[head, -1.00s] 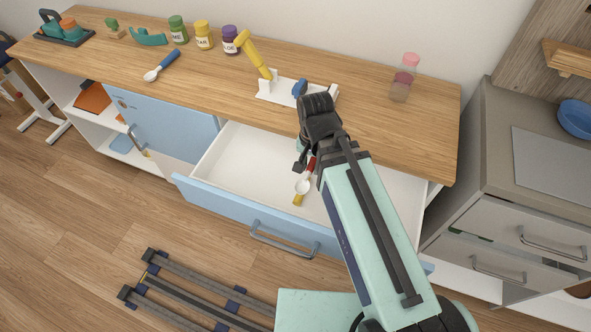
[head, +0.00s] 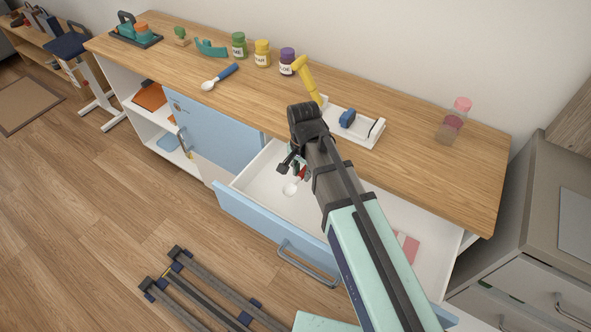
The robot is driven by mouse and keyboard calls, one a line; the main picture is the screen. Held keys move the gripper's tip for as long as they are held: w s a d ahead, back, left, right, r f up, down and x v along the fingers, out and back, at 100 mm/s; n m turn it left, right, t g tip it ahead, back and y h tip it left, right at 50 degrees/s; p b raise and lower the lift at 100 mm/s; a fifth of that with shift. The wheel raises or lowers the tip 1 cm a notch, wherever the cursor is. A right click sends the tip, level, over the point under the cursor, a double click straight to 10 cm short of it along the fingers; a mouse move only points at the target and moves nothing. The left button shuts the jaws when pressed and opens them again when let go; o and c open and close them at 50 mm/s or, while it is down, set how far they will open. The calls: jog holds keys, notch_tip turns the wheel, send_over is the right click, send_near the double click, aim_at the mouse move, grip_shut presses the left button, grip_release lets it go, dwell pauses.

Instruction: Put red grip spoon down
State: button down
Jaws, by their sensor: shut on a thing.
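The red grip spoon shows its red handle (head: 303,174) and pale bowl (head: 290,189) over the open drawer (head: 262,180). My gripper (head: 290,166) is shut on the spoon at its handle, with the bowl below it. My arm hides part of the handle and the fingers. I cannot tell whether the bowl touches the drawer floor. A blue-handled spoon (head: 220,77) lies on the wooden counter (head: 190,60) to the left.
A white base (head: 355,128) with a yellow crank (head: 306,78) stands behind my arm. Several jars, including a green one (head: 239,47), line the counter's back. A pink-lidded bottle (head: 455,120) stands right. A pink and white item (head: 406,246) lies in the drawer's right part.

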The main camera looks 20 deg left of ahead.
jog(key=shift+w+a+f, duration=0.2)
jog(key=shift+a+f, duration=0.2)
jog(key=shift+a, duration=0.2)
jog(key=shift+w+a+f, duration=0.15)
jog(key=shift+a+f, duration=0.2)
jog(key=shift+a, duration=0.2)
jog(key=shift+f, duration=0.15)
jog(key=shift+f, duration=0.35)
jog(key=shift+f, duration=0.1)
jog(key=c, duration=0.9)
grip_release()
notch_tip(320, 180, up, 13)
